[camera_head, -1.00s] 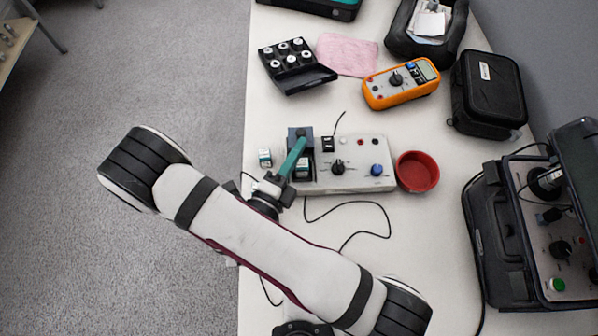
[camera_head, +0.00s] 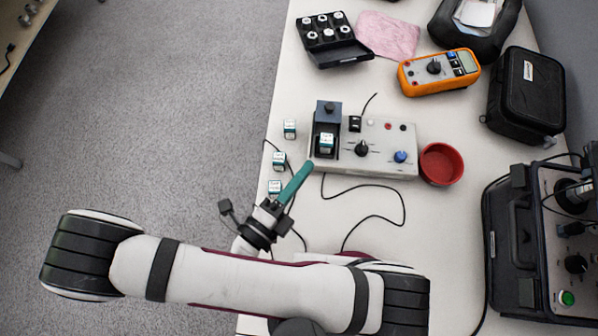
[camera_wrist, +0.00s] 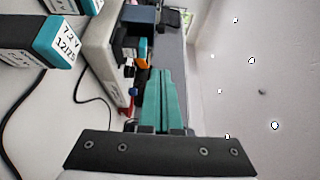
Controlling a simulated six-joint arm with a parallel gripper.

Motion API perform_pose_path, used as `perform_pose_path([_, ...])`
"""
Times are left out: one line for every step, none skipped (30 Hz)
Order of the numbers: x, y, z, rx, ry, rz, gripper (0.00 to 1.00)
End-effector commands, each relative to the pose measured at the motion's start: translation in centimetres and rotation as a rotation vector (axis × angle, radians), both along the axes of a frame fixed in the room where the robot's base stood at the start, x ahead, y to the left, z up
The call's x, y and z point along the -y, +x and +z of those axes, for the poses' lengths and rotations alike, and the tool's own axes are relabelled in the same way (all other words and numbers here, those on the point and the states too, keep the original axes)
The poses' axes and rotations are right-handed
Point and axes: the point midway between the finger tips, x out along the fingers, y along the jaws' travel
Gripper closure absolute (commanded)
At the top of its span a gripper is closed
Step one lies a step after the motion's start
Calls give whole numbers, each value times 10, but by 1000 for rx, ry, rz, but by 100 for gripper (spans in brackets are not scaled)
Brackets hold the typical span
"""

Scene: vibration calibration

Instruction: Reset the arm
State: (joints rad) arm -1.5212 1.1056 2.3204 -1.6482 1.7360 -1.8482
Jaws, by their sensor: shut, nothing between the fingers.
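My gripper (camera_head: 297,182) has long teal fingers, shut with nothing between them. It is in front of the grey control box (camera_head: 385,146), apart from it, above the table's left part. In the wrist view the teal fingers (camera_wrist: 160,102) lie together and point toward the box's side (camera_wrist: 102,52). My arm stretches across the bottom of the head view.
Small white-and-teal blocks stand left of the box: one at the back (camera_head: 290,129), one in the middle (camera_head: 279,161), one near my gripper (camera_head: 274,187). Another block (camera_head: 326,143) sits in the box's dark holder (camera_head: 327,112). A red bowl (camera_head: 441,164) and black cables lie nearby.

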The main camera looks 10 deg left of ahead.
Motion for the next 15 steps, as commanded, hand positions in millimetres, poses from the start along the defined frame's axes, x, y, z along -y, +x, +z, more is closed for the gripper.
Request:
perform_pose_path([-3, -5, 0, 0, 0, 3, 100])
perform_pose_path([-5, -8, 0, 0, 0, 2, 100])
perform_pose_path([-6, -10, 0, -1, 0, 1, 100])
perform_pose_path([-6, -11, 0, -1, 0, 0, 100])
perform_pose_path([-7, -12, 0, -1, 0, -1, 100])
perform_pose_path([-7, -13, 0, -1, 0, -2, 100])
perform_pose_path([-6, -12, 0, 0, 4, -6, 100])
perform_pose_path([-4, -12, 2, 5, 21, -24, 100])
perform_pose_path([2, -10, 7, 23, 79, -78, 100])
perform_pose_path([11, -9, 13, 49, 151, -149, 100])
perform_pose_path([22, -9, 21, 93, 248, -249, 100])
perform_pose_path([42, -11, 33, 180, 410, -422, 100])
perform_pose_path([59, -15, 42, 273, 544, -578, 100])
perform_pose_path([75, -21, 51, 385, 681, -745, 100])
perform_pose_path([94, -33, 60, 564, 850, -977, 100])
